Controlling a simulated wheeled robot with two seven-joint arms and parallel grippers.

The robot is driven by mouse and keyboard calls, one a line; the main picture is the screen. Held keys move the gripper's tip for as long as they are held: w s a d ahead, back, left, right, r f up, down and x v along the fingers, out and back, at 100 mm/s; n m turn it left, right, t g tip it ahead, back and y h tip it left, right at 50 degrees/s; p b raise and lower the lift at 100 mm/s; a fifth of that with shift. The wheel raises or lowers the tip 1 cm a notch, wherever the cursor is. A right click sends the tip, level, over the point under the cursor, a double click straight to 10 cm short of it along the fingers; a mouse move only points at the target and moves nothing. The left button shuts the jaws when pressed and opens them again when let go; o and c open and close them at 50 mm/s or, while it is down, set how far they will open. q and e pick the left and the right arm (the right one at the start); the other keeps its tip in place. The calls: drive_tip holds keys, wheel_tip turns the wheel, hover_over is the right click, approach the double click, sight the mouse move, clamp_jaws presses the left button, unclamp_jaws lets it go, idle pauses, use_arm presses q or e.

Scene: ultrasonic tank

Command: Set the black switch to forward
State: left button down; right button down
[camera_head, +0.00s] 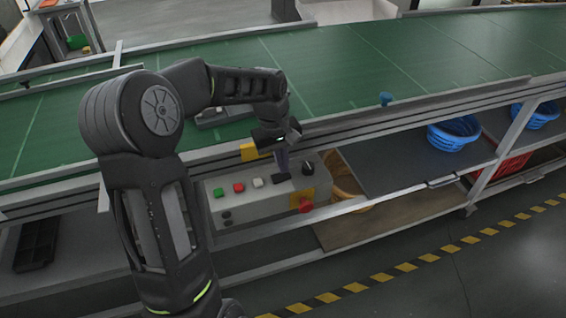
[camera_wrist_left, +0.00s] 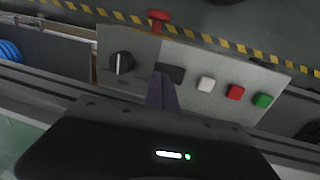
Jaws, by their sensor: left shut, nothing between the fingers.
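The black switch (camera_head: 308,168) is a round knob with a pale mark at the right end of the grey control box's top face. It also shows in the left wrist view (camera_wrist_left: 121,63), left of the fingers, with its mark nearly upright in that picture. My left gripper (camera_head: 283,170) is shut and empty, pointing down over the box beside the knob, to its left in the head view. In the left wrist view its fingertips (camera_wrist_left: 161,77) overlap a black rectangular part (camera_wrist_left: 175,74); I cannot tell whether they touch it. A gap shows between fingers and knob.
The grey control box (camera_head: 243,205) also carries a green button (camera_head: 218,192), a red button (camera_head: 238,187), a white button (camera_head: 258,182) and a red mushroom button (camera_head: 305,206). The green conveyor (camera_head: 350,70) lies behind. Blue baskets (camera_head: 453,134) are at right.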

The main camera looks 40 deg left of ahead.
use_arm(q)
drive_tip(key=shift+f, duration=0.25)
drive_tip(key=shift+w+d+f+g+y, duration=0.15)
drive_tip(key=shift+d+f+g+y, duration=0.15)
drive_tip(key=shift+g, duration=0.1)
drive_tip(key=shift+a, duration=0.1)
drive_tip(key=shift+f, duration=0.1)
drive_tip(key=shift+s, duration=0.3)
drive_tip(key=shift+s+a, duration=0.5)
drive_tip(key=shift+s, duration=0.15)
